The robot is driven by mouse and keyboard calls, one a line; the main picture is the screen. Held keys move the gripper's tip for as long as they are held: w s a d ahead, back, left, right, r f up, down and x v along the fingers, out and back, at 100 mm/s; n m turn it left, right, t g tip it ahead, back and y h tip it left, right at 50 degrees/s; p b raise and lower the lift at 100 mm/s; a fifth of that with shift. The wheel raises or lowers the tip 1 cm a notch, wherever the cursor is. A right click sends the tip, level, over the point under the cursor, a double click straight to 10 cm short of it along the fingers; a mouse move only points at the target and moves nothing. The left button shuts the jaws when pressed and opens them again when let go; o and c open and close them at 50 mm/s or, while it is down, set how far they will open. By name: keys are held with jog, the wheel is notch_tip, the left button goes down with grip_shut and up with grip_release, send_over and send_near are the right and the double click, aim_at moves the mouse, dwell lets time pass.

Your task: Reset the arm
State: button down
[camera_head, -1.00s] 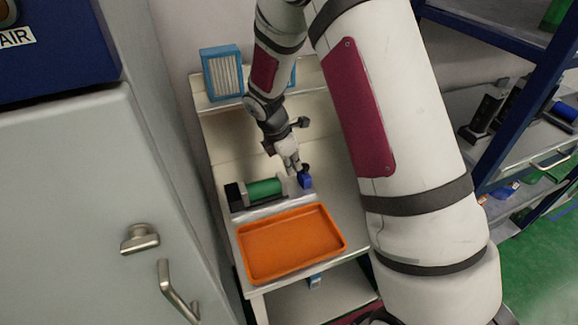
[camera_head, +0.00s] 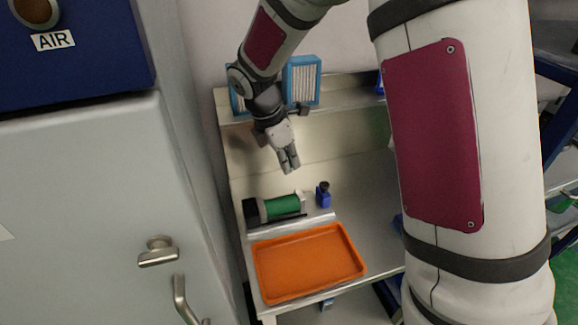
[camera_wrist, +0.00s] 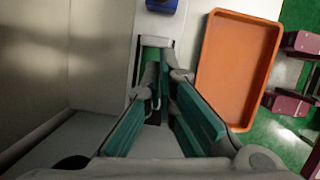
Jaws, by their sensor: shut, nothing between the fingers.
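My gripper (camera_head: 289,166) is shut and empty in the head view, pointing down over the back of the bench. It is above and behind a green roller (camera_head: 279,206) on a dark-ended device, and apart from it. A small blue item with a dark top (camera_head: 323,197) stands upright just right of the roller, clear of the fingers. In the wrist view, my gripper's green-padded fingers (camera_wrist: 158,105) fill the lower middle and hide part of the device. Part of the blue item (camera_wrist: 162,4) shows at the top edge.
An orange tray (camera_head: 310,262) lies empty at the bench front. Blue-framed filters (camera_head: 303,80) stand on the back shelf. A grey cabinet (camera_head: 85,200) with handles is close on the left, with a blue AIR box (camera_head: 75,60) above it. Blue shelving is at right.

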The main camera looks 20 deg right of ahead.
jog(key=s+d+r+m+t+y, duration=0.2)
jog(key=s+r+m, duration=0.8)
jog(key=s+r, duration=0.3)
jog(key=s+r+m+t+y, duration=0.1)
jog(key=s+r+m+t, duration=0.2)
jog(key=s+m, duration=0.6)
jog(key=s+r, duration=0.1)
jog(key=s, duration=0.2)
jog(key=shift+r+m+y, duration=0.3)
jog(key=shift+r+m, duration=0.05)
jog(key=shift+m, duration=0.05)
